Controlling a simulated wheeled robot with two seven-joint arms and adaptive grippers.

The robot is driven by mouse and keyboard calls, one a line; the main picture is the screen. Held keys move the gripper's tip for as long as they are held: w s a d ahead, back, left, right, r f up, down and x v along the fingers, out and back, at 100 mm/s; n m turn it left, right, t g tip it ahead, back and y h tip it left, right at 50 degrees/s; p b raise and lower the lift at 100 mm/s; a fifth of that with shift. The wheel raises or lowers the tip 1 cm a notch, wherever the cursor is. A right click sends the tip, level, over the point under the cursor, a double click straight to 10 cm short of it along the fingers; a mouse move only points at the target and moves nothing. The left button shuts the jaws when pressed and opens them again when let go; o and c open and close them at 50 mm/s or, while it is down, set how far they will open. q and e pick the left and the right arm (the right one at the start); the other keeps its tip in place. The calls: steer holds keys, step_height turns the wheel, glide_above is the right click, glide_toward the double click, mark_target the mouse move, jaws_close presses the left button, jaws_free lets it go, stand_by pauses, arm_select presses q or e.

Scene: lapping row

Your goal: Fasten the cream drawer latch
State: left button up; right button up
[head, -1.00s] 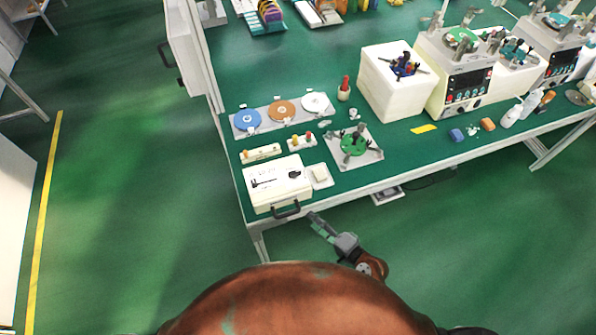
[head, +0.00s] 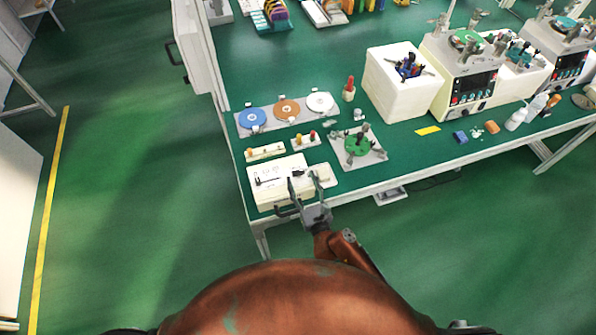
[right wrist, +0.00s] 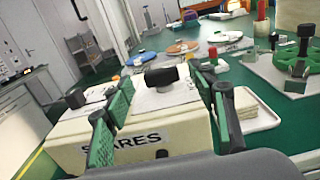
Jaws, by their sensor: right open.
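The cream drawer box (head: 266,195) stands at the table's near left corner, with a black handle on its front. In the right wrist view the cream box (right wrist: 150,134) fills the lower middle, with a partly covered SPARES label on its front. A black knob (right wrist: 162,75) on its top shows between my fingers; another dark bar (right wrist: 75,98) lies to its left. I cannot tell whether the latch is fastened. My right gripper (head: 304,184) is open, its green fingers spread over the box's right front part, apparently not touching the knob. My left gripper is not in view.
A white block on a small tray (head: 326,175) sits right of the box. A green-topped fixture (head: 358,143) stands further right. Behind are a small cream rack (head: 265,152) and a tray of coloured discs (head: 286,111). The floor in front is clear.

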mark_target(299, 174)
steer(key=shift+x, duration=2.2)
steer(key=shift+c, duration=0.2)
steer(key=c, duration=1.2)
